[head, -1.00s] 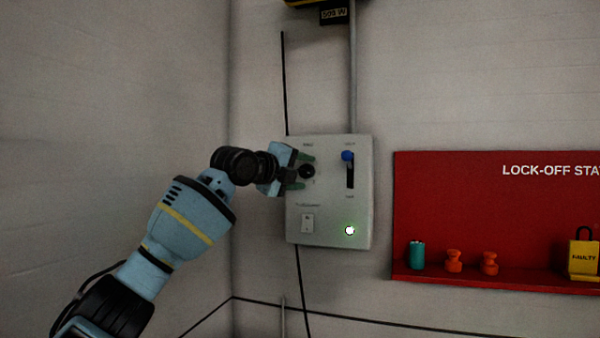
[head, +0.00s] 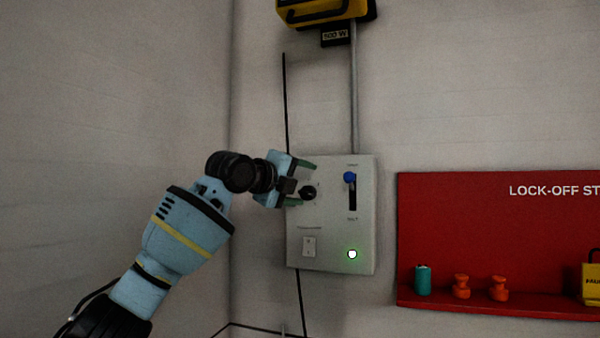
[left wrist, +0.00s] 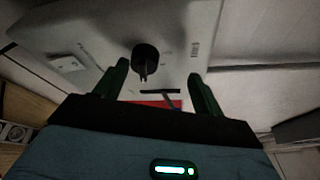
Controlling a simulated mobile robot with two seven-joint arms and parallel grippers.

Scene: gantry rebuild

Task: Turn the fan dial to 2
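The fan dial (head: 308,192) is a small black knob on the upper left of a pale grey control panel (head: 331,228) on the wall. Its setting and the small print around it are too small to read. My left gripper (head: 304,185) is open at the panel's left edge, with its green fingers above and below the dial. In the left wrist view the dial (left wrist: 145,58) shows ahead of the spread fingers (left wrist: 160,82), nearer the left one, with nothing held. Contact with the dial cannot be told. My right gripper is not in view.
The panel also has a blue-knobbed lever (head: 350,178), a white switch (head: 309,247) and a lit green lamp (head: 352,254). A red lock-off board (head: 480,235) with a shelf is at right. A yellow fixture (head: 322,10) hangs above. The left wall is bare.

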